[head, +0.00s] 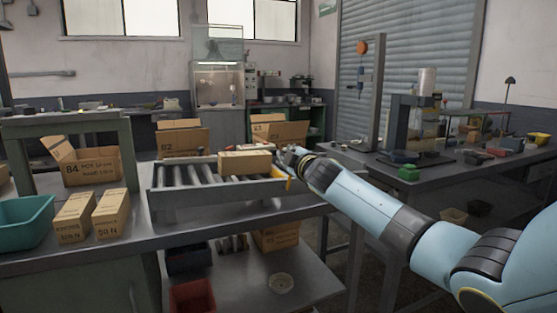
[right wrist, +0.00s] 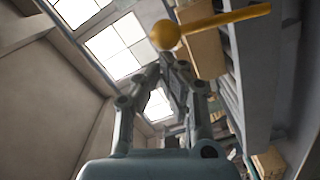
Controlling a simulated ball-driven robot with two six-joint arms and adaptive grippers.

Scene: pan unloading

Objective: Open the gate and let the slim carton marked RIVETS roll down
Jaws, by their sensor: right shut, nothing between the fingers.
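A roller track (head: 205,200) with grey side rails stands on the bench. One slim brown carton (head: 245,163) lies on its rollers near the right end; its print is too small to read. A yellow handle (head: 289,184) shows at the track's right end, probably part of the gate, which I cannot make out clearly. My right gripper (head: 288,158) is beside that end, just right of the carton. In the right wrist view its fingers (right wrist: 174,62) are shut and empty. The yellow handle with its ball end (right wrist: 220,24) is beyond the fingertips. My left gripper is out of view.
Two cartons (head: 111,213) stand beside a teal bin (head: 24,222) at the left front. Open boxes (head: 183,139) stand behind the track. Dark and red bins (head: 192,298) sit on the lower shelf. A side table (head: 440,175) with tools is at the right.

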